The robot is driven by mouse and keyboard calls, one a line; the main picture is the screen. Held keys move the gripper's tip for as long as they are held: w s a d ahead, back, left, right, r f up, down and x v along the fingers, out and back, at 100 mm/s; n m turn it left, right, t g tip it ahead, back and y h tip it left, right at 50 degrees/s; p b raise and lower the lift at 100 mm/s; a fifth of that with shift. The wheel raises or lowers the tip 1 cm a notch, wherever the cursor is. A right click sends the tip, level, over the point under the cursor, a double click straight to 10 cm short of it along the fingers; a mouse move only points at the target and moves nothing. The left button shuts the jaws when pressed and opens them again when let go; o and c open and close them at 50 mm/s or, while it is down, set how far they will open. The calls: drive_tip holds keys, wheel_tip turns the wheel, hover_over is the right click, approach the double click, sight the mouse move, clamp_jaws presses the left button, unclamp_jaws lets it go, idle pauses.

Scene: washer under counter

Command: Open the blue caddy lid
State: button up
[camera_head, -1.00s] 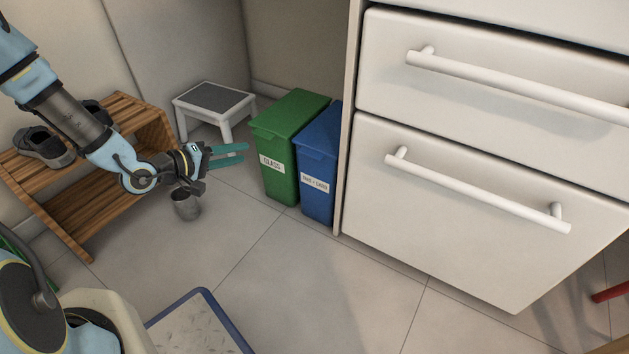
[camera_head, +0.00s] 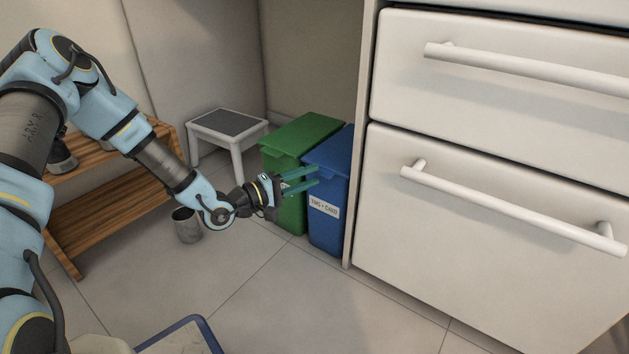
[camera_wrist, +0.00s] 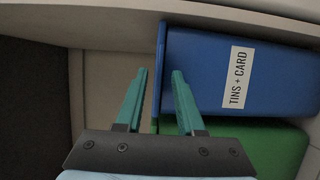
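The blue caddy (camera_head: 330,205) stands on the floor beside the white drawer unit, with its lid (camera_head: 332,150) down. Its white label reads "TINS + CARD" in the wrist view (camera_wrist: 235,78). My gripper (camera_head: 316,176) is open and empty, its two teal fingers in front of the caddies near the blue caddy's upper front. In the wrist view, the fingers (camera_wrist: 161,78) point toward the blue caddy's lid edge (camera_wrist: 161,70); I cannot tell whether they touch it. The green caddy (camera_head: 300,140) stands directly to the left, partly hidden by my gripper.
The white drawer unit (camera_head: 480,185) with bar handles closes off the right. A step stool (camera_head: 228,125), a grey metal cup (camera_head: 187,225) and a wooden shoe rack (camera_head: 110,215) stand to the left.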

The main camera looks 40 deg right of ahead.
drive_tip(key=shift+s+d, duration=0.1)
drive_tip(key=shift+d, duration=0.85)
clamp_jaws()
idle(0.8)
